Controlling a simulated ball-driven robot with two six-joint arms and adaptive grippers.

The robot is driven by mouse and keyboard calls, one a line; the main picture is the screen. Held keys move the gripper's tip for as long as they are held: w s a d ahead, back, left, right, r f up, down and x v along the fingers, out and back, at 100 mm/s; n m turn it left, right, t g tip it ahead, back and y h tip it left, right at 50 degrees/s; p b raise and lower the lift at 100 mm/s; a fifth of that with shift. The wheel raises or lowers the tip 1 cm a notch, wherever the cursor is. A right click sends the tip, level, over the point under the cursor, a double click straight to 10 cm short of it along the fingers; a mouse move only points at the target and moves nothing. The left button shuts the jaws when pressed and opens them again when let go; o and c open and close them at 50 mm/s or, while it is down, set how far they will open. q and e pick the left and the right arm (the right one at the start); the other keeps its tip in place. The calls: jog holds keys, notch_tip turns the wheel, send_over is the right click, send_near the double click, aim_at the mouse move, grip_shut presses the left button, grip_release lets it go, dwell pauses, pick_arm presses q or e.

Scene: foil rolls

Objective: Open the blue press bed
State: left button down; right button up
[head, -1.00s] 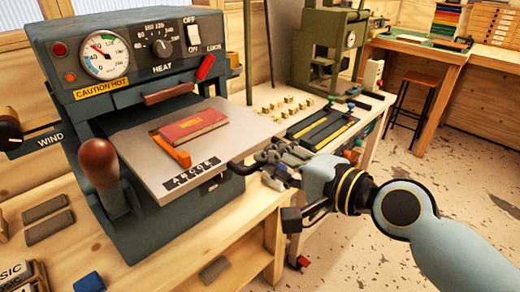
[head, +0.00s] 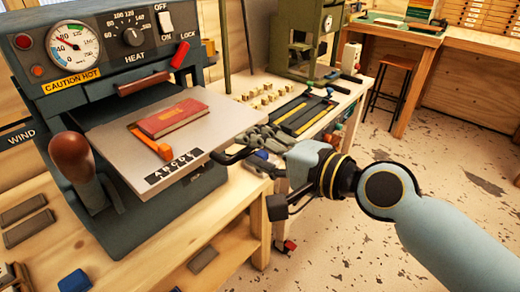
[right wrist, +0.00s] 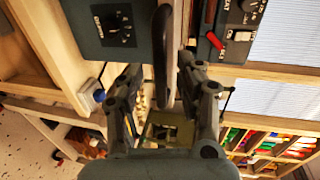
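The blue-grey press (head: 90,110) stands on the wooden bench at the left in the head view. Its flat grey bed (head: 112,142) sticks out below the heating head, with a red book (head: 174,118) lying on top. A black bar handle (head: 232,157) juts from the bed's right side; it also shows in the right wrist view (right wrist: 160,55). My right gripper (head: 262,140) is at this handle. In the right wrist view its fingers (right wrist: 158,80) stand apart with the handle between them, and a gap shows on the left. My left gripper is out of view.
A brown-knobbed lever (head: 72,158) rises at the press's front left. An orange corner guide (head: 150,143) sits on the bed beside the book. A green press (head: 300,40) and small brass blocks (head: 268,92) are behind. Open floor (head: 430,150) lies to the right.

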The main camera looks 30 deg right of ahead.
jog(key=v, duration=1.2)
